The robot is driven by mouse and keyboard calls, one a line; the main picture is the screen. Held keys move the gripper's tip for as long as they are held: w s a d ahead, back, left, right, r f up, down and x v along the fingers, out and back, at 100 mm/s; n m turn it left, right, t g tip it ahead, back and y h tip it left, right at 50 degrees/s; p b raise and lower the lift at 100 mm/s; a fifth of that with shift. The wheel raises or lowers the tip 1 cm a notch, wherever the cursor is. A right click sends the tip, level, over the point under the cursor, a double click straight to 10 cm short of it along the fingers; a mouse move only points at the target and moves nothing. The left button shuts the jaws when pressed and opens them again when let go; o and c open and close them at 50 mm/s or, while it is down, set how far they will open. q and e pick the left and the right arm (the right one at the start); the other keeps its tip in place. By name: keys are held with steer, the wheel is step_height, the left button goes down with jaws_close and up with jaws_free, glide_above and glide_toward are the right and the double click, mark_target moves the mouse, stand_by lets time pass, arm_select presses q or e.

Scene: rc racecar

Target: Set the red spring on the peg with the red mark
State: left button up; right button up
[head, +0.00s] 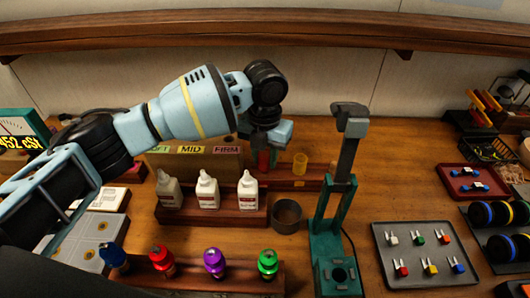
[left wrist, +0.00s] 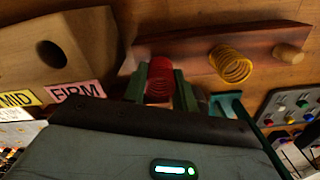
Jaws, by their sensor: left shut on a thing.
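The red spring (left wrist: 160,78) is held between the green fingertips of my left gripper (left wrist: 160,90) in the left wrist view. It shows in the head view (head: 264,159) only as a small red patch below my left gripper. It is over or at the left part of the dark red wooden peg rack (left wrist: 190,49). A yellow spring (left wrist: 231,65) stands on the rack to its right, also visible in the head view (head: 300,164). A bare wooden peg (left wrist: 291,54) is at the rack's far end. The red mark and the peg beneath the red spring are hidden. My right gripper is out of view.
A wooden box with SOFT, MID and FIRM labels (head: 194,150) is left of the spring. White bottles (head: 207,191) stand in a holder in front, beside a dark round cup (head: 287,215). A tall green stand (head: 323,228) rises to the right.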

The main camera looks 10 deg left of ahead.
arm_select(q)
steer(key=shift+f, duration=0.6)
steer(key=o, duration=1)
steer(key=shift+r, duration=0.1)
step_height(320, 180, up, 8)
steer(key=shift+f, duration=0.15)
stand_by(0.4)
